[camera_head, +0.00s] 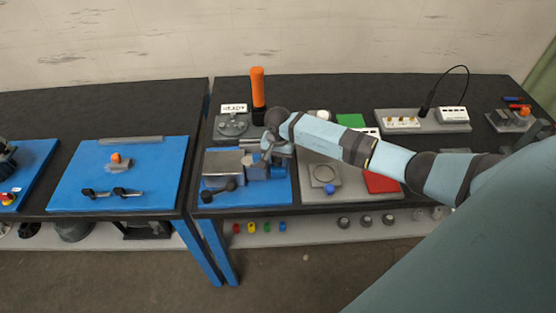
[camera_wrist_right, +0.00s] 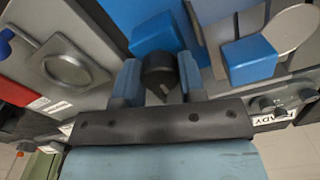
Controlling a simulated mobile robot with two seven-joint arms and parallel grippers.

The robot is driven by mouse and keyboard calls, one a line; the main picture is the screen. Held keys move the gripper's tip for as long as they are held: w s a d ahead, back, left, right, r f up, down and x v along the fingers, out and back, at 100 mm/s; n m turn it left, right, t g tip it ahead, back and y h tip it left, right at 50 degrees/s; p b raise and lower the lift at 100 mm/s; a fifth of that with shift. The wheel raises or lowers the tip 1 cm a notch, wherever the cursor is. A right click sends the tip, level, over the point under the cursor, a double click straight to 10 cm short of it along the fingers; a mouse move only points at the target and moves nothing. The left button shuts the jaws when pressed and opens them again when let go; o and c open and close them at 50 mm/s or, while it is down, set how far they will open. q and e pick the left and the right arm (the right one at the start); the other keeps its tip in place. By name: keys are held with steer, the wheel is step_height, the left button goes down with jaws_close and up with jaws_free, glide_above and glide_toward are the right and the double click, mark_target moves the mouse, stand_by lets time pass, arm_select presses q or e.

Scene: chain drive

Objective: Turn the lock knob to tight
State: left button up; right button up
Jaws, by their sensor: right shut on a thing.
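The lock knob (camera_wrist_right: 160,72) is dark with a small light mark on its face. In the right wrist view it sits between the two blue fingers of my right gripper (camera_wrist_right: 158,82), which is shut on it. The mark's setting against any scale cannot be read. In the head view my right gripper (camera_head: 276,153) is at the right part of the chain drive unit, a grey and blue assembly (camera_head: 222,165) on a blue board (camera_head: 240,197). The gripper and arm hide the knob there. My left gripper is not in view.
A grey plate with a round disc (camera_head: 324,174) and a red pad (camera_head: 382,183) lie to the right. An orange-handled tool (camera_head: 258,88) stands behind, near a READY sign (camera_head: 234,108). A second blue board (camera_head: 75,178) lies left, across a table gap.

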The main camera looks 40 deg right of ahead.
steer(key=m+b, duration=0.1)
steer(key=b, duration=0.1)
steer(key=m+b, duration=0.2)
steer(key=b, duration=0.1)
steer(key=shift+f+b, duration=0.25)
steer(key=shift+b, duration=0.1)
steer(key=shift+r+m+b, duration=0.1)
steer(key=shift+m+b, duration=0.4)
steer(key=shift+m, duration=0.7)
steer(key=shift+m+b, duration=0.45)
steer(key=shift+m, duration=0.45)
steer(key=m+b, duration=0.1)
steer(key=m, duration=0.2)
steer(key=shift+m, duration=0.3)
steer(key=m+b, duration=0.1)
steer(key=m, duration=0.2)
steer(key=shift+m+b, duration=0.3)
steer(key=m+b, duration=0.1)
steer(key=m, duration=0.4)
steer(key=shift+r, duration=0.1)
steer(key=m, duration=0.6)
steer(key=shift+m+b, duration=0.3)
steer(key=shift+m, duration=0.1)
steer(key=m, duration=0.8)
steer(key=shift+p, duration=0.35)
steer(key=shift+m, duration=0.6)
